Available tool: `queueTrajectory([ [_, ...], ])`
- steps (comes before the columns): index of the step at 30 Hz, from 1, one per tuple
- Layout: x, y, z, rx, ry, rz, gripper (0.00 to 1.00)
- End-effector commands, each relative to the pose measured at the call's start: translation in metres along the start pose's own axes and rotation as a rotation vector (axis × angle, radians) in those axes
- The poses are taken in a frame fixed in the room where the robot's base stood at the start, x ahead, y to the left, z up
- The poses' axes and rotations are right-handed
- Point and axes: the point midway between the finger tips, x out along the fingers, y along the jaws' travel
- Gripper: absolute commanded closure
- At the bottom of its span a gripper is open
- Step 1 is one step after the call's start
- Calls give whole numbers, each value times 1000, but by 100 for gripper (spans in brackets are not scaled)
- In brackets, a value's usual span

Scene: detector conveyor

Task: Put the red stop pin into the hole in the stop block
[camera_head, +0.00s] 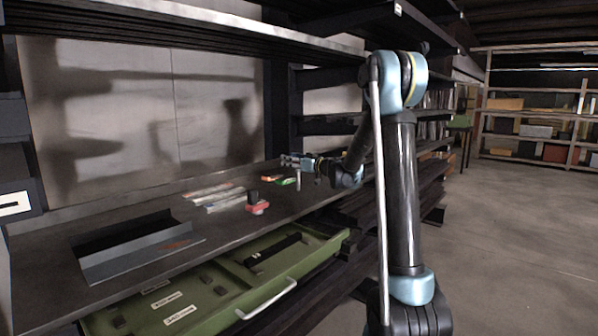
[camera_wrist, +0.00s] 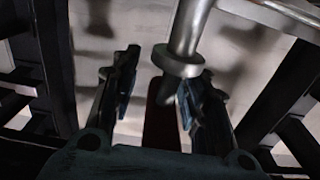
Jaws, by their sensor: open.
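In the head view my gripper (camera_head: 291,161) is small, at the far end of the bench, above small orange and green items. In the wrist view my gripper (camera_wrist: 157,88) has its fingers apart. A grey metal rod with a round collar (camera_wrist: 180,63) shows close to the right finger; I cannot tell whether they touch. A dark reddish piece (camera_wrist: 160,122) shows between the fingers, partly hidden; I cannot tell if it is the stop pin. A red piece with a black top (camera_head: 257,207) stands on the bench nearer the camera. I cannot make out the stop block or its hole.
An open green drawer (camera_head: 205,317) with a pale handle sticks out below the bench (camera_head: 50,258). A grey angled metal tray (camera_head: 130,262) lies at the bench's near left. Flat pale strips (camera_head: 212,196) lie mid-bench. A shelf (camera_head: 215,22) overhangs the bench.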

Motion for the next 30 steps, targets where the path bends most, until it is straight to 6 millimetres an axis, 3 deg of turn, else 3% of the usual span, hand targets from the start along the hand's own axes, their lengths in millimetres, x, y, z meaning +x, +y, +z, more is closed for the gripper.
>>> queueTrajectory([
  [3,0,0,0,0,0,0,58],
  [4,0,0,0,0,0,0,63],
  [9,0,0,0,0,0,0,100],
  [22,-1,0,-5,0,0,0,100],
  [30,-1,-1,-45,0,0,-1,100],
])
